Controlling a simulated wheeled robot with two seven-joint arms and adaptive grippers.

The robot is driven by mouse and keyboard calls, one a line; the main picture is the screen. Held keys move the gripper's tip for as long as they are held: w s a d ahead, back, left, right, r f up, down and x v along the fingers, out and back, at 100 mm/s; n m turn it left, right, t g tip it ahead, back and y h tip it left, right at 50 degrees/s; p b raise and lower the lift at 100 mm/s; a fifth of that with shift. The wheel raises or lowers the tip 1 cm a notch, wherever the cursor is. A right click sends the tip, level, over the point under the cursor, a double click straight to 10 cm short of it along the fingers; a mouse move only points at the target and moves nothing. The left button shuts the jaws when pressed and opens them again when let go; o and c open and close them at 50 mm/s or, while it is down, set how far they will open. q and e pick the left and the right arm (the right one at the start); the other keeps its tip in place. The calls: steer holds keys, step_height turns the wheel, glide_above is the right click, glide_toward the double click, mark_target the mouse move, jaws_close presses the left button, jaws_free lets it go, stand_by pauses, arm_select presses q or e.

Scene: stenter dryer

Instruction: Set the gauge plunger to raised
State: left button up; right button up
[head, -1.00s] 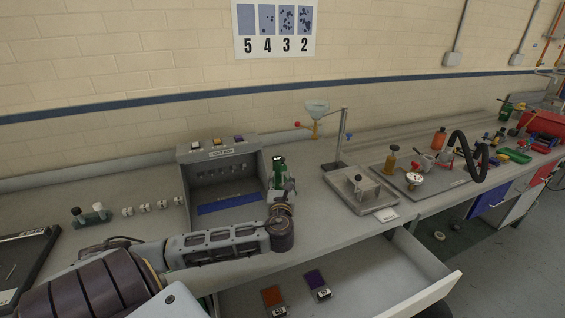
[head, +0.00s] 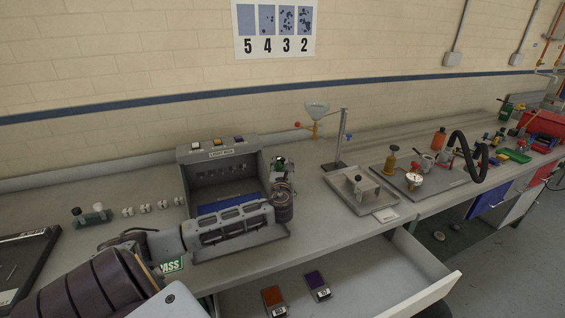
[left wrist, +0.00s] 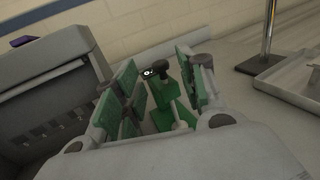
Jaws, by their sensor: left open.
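In the left wrist view, my left gripper (left wrist: 163,82) is open, with green-padded fingers on both sides. A green gauge (left wrist: 163,116) stands between them, with a dark top part bearing a small white mark (left wrist: 153,73). I cannot tell whether the fingers touch it, nor whether the plunger is raised or lowered. In the head view, my left gripper (head: 284,170) is at the right side of the light box, where the gauge is mostly hidden behind it. My right gripper is not in view.
The grey light box (head: 217,150) stands just left of the gripper. A metal tray (head: 360,192) with a stand lies to the right. An open drawer (head: 405,265) juts out below the bench. A green PASS label (head: 171,265) shows near my left forearm.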

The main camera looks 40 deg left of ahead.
mark_target(283, 161)
arm_select(q)
steer(key=shift+x, duration=1.8)
